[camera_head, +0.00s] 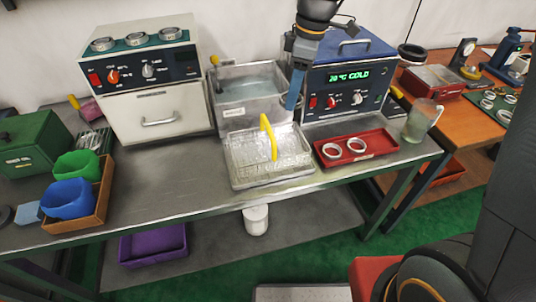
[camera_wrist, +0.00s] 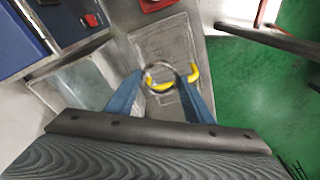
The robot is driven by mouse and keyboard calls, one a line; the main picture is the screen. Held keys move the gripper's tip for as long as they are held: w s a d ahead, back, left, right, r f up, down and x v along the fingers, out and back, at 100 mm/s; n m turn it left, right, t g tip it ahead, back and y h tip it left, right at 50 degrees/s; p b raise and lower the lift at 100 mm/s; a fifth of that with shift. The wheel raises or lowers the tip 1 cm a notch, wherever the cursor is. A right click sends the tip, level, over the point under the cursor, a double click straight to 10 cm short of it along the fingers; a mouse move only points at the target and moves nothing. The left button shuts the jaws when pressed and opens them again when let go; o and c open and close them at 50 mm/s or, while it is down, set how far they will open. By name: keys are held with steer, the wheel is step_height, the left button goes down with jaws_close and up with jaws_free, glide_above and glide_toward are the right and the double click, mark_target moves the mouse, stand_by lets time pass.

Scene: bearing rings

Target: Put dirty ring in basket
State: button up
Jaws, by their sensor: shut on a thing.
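My gripper (camera_head: 291,106) is above the bench, in front of the blue-topped machine and a little right of the basket's yellow handle in the head view. In the wrist view the two blue fingers of my gripper (camera_wrist: 161,88) are shut on a metal ring (camera_wrist: 147,69). I cannot make out the held ring in the head view, nor whether it is dirty. The wire basket (camera_head: 241,168) with its upright yellow handle (camera_head: 268,138) stands on the bench. In the wrist view the basket (camera_wrist: 160,38) lies beyond the ring, which appears apart from it.
A tank of liquid (camera_head: 232,112) stands behind the basket. A red tray (camera_head: 376,152) with two rings (camera_head: 332,150) is to its right, near a glass jug (camera_head: 421,120). The white oven (camera_head: 158,110) carries several rings on top. Bare bench lies left of the basket.

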mark_target(284, 150)
steer(key=shift+s+a+r+n, duration=0.2)
steer(key=shift+a+r+n, duration=0.1)
steer(key=shift+r+n, duration=0.1)
steer(key=shift+s+a+f, duration=0.1)
steer(key=shift+s+f, duration=0.05)
step_height(284, 150, down, 17)
steer(key=p, duration=0.4)
steer(key=shift+f, duration=0.2)
steer(key=shift+f, duration=0.2)
steer(key=o, duration=1)
steer(key=shift+r, duration=0.1)
steer(key=shift+r, duration=0.15)
